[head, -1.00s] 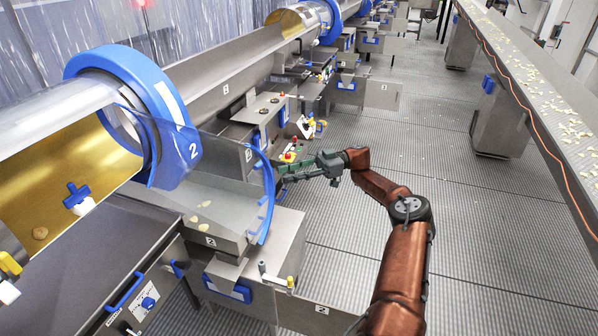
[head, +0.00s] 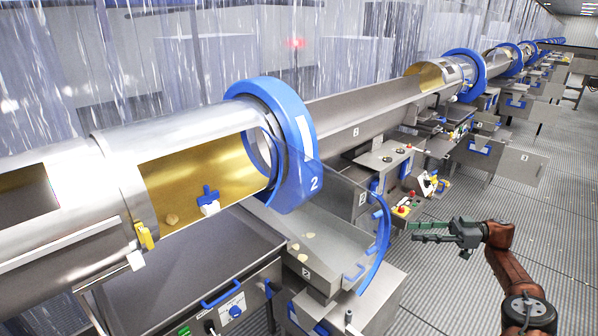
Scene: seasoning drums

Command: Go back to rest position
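My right gripper (head: 411,231) is at the right of the view, over the grey ridged floor just right of the drum 2 outlet. Its two dark fingers point left, one above the other, with a gap between them, and nothing shows in it. Its copper-coloured arm comes up from the lower right corner. My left gripper is not in view. The seasoning drum (head: 196,187) has a gold inside and a blue ring (head: 306,142) marked 2. A blue-and-white tool (head: 209,202) and a chip-like piece (head: 171,219) lie inside it.
A steel chute (head: 317,274) with a few chips sits below the ring, edged by a blue-rimmed clear guard (head: 381,240). A control box (head: 404,208) with red buttons is close behind my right gripper. Ridged floor (head: 545,220) is clear at the right.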

